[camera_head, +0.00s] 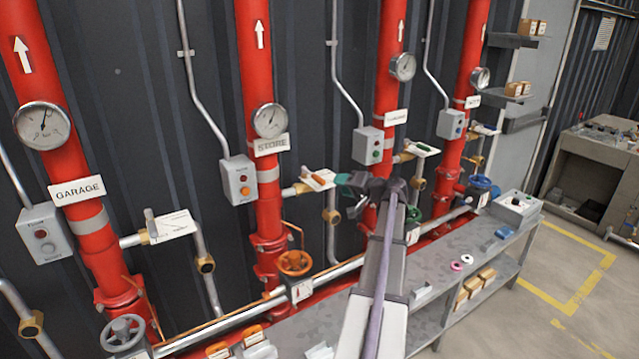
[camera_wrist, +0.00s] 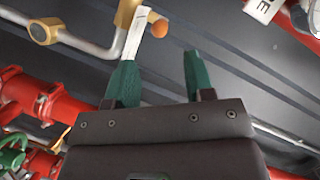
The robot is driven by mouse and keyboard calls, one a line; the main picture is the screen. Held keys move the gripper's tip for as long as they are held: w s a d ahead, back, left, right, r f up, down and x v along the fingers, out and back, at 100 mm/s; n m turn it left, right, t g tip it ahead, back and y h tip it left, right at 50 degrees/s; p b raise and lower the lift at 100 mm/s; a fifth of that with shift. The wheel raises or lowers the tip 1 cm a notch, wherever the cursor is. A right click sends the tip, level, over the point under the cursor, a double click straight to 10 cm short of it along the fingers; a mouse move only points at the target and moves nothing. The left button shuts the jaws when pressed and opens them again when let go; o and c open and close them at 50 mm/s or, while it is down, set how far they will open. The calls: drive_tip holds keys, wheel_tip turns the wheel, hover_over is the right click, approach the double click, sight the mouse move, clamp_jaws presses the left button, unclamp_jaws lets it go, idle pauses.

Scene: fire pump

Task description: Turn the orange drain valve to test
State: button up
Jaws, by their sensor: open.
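The orange drain valve's handle (camera_head: 318,179) lies along a white label plate on the brass-fitted branch of the STORE pipe. In the wrist view its round orange end (camera_wrist: 160,29) shows just beyond the gap between my fingertips, beside the plate's edge (camera_wrist: 135,38). My gripper (camera_head: 346,193), with green fingers, is just right of the handle in the head view. In the wrist view my gripper (camera_wrist: 160,57) is open and empty. The left finger overlaps the plate's lower end; I cannot tell whether they touch. The plate's lettering is unreadable.
The red STORE pipe (camera_head: 254,110) carries a gauge (camera_head: 270,120) and an orange handwheel (camera_head: 295,263). A grey switch box (camera_head: 239,180) is left of the valve. The GARAGE branch with its grey lever (camera_head: 151,225) is further left. A grey bench (camera_head: 450,270) runs below.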

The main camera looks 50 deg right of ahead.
sight(319, 182)
drive_tip(key=b+x, duration=0.2)
drive_tip(key=x, duration=0.8)
drive_tip(key=shift+w+f, duration=0.15)
drive_tip(key=shift+a, duration=0.1)
clamp_jaws()
